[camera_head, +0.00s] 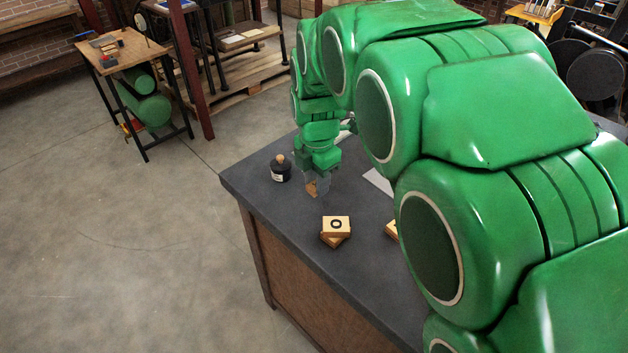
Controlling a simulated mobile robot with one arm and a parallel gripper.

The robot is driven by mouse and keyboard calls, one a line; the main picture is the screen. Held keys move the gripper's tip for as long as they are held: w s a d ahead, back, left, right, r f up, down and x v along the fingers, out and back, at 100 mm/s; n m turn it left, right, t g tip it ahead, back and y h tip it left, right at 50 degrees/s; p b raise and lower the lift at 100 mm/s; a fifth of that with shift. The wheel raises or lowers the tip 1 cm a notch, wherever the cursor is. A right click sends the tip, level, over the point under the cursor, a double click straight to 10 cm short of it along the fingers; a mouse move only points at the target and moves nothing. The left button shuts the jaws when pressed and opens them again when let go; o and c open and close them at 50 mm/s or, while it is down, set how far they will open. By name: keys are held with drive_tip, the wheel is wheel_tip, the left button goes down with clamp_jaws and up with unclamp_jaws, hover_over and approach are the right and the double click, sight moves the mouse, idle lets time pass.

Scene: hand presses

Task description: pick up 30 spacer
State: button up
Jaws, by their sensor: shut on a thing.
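My gripper (319,186) is at the end of my green arm, pointing down, low over the dark worktop. It is shut on a small brown piece (311,189), which shows between the fingers and seems to be the 30 spacer. No number can be read on it. The fingers partly hide the piece, and I cannot tell whether it touches the worktop.
A dark bottle with a cork (281,170) stands just left of my gripper. Stacked wooden blocks, the top one with a black ring (336,224), lie in front. Another block (392,230) and a pale sheet (378,181) are partly hidden by my arm. The worktop's (262,202) left edge is close.

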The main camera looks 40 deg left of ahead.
drive_tip(key=s+d+r, duration=0.3)
drive_tip(key=s+d, duration=0.1)
drive_tip(key=d, duration=0.3)
drive_tip(key=shift+s+r, duration=0.2)
drive_tip(key=shift+s, duration=0.05)
